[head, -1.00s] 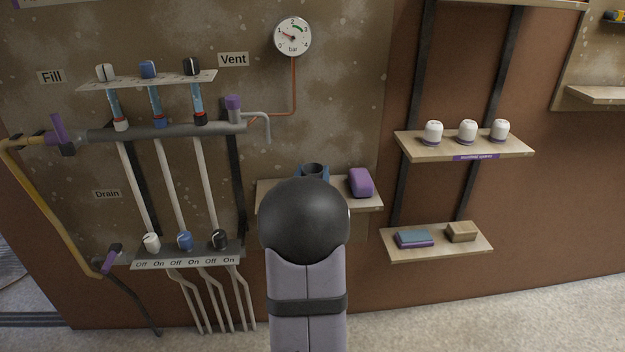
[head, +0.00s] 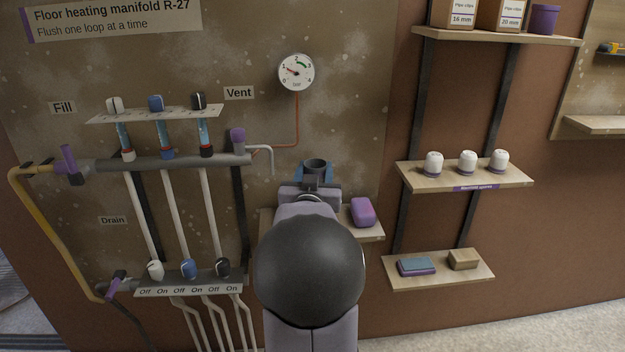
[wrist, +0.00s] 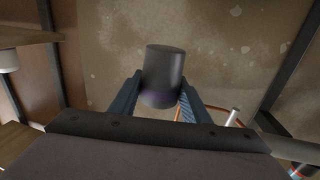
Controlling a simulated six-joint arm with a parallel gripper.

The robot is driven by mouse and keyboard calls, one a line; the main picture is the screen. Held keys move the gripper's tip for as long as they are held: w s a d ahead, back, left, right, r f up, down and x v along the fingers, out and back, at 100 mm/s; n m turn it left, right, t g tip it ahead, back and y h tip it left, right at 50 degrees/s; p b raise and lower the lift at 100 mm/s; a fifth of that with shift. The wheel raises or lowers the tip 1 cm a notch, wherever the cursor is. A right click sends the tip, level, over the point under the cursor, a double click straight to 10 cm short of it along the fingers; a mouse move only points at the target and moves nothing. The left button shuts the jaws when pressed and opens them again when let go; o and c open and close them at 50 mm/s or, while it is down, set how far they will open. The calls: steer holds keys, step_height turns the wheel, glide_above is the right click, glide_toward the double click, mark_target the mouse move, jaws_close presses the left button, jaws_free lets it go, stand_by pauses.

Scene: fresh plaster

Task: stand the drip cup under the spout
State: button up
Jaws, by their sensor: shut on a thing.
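The drip cup (head: 315,167) is a dark grey round cup. My gripper (head: 314,180) has its blue fingers on both sides of it and holds it roughly upright above the small shelf (head: 373,232). In the wrist view the cup (wrist: 163,78) sits between the two fingers (wrist: 158,97), with a purple band near one end. The spout (head: 271,160) is a bent grey pipe below the Vent label. It is left of the cup in the head view, and the cup is apart from it. My arm hides much of the small shelf.
A purple block (head: 362,212) lies on the small shelf's right end. The manifold bar (head: 190,160) with valves and a copper pipe (head: 297,120) to the gauge (head: 296,72) are left and above. Shelves with white caps (head: 467,162) and blocks stand at right.

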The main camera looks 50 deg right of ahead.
steer(key=shift+w+a+f+n+t+y, duration=0.85)
steer(key=shift+w+a+n+t+y, duration=0.4)
steer(key=shift+w+a, duration=2.45)
steer(key=shift+s+a+f+b, duration=0.2)
steer(key=shift+f+b, duration=0.2)
steer(key=shift+f, duration=0.95)
steer(key=shift+s+a+f+b, duration=0.15)
steer(key=shift+f+b, duration=0.25)
steer(key=shift+f, duration=0.9)
steer(key=shift+s+a+f+b, duration=0.15)
steer(key=shift+f+b, duration=0.25)
steer(key=shift+f, duration=0.95)
steer(key=shift+f, duration=0.1)
steer(key=shift+f, duration=0.15)
steer(key=o, duration=1)
steer(key=shift+r, duration=0.25)
